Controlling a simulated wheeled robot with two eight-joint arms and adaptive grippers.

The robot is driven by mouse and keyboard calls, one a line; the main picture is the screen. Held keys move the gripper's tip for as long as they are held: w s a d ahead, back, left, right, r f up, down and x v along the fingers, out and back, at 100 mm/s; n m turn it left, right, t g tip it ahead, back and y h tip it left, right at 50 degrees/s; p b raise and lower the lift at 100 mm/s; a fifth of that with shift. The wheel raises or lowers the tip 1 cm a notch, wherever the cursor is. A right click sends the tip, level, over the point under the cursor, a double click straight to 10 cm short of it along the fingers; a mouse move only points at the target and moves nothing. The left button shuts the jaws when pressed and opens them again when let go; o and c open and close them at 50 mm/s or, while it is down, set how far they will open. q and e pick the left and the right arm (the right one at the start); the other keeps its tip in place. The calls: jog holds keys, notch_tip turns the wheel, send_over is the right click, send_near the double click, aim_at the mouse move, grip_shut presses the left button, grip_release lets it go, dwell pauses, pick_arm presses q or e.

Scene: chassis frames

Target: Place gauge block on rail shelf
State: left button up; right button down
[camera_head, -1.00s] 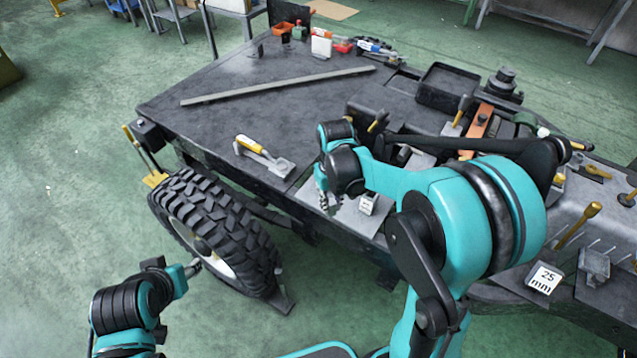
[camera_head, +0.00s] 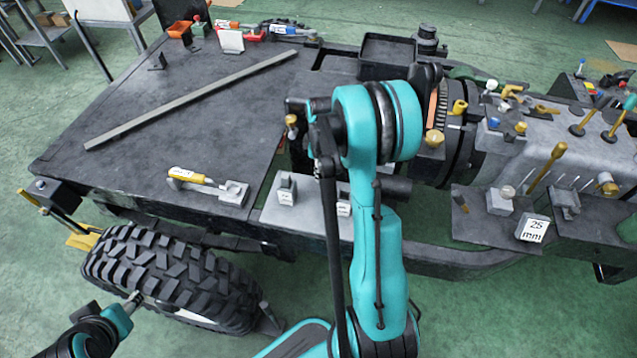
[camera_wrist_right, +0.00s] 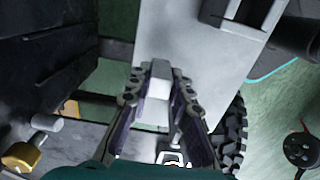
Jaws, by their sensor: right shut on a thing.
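My right gripper (camera_wrist_right: 160,88) is shut on a pale grey gauge block (camera_wrist_right: 157,80) in the right wrist view. In the head view the right gripper is hidden behind my own arm. A light grey shelf plate (camera_head: 270,212) lies at the front edge of the chassis. It also shows in the wrist view (camera_wrist_right: 180,35), beyond the fingertips. Two small labelled blocks, one on the left (camera_head: 286,190) and one beside my arm (camera_head: 343,203), stand on it. A white "25 mm" block (camera_head: 533,229) stands on the right. My left gripper (camera_head: 134,300) is low by the tyre, its jaws unclear.
A yellow-handled tool (camera_head: 205,183) lies left of the plate. A long bar (camera_head: 190,100) crosses the dark deck, which is mostly clear. The tyre (camera_head: 170,275) is below. Knobs, posts and a black tray (camera_head: 388,55) crowd the right and back.

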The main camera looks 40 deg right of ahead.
notch_tip(320, 180, down, 3)
jog(key=shift+f+b, duration=0.2)
jog(key=shift+b, duration=0.45)
jog(key=shift+f, duration=0.25)
jog(key=shift+f, duration=0.1)
jog(key=c, duration=1.4)
grip_release()
jog(key=shift+o, duration=0.2)
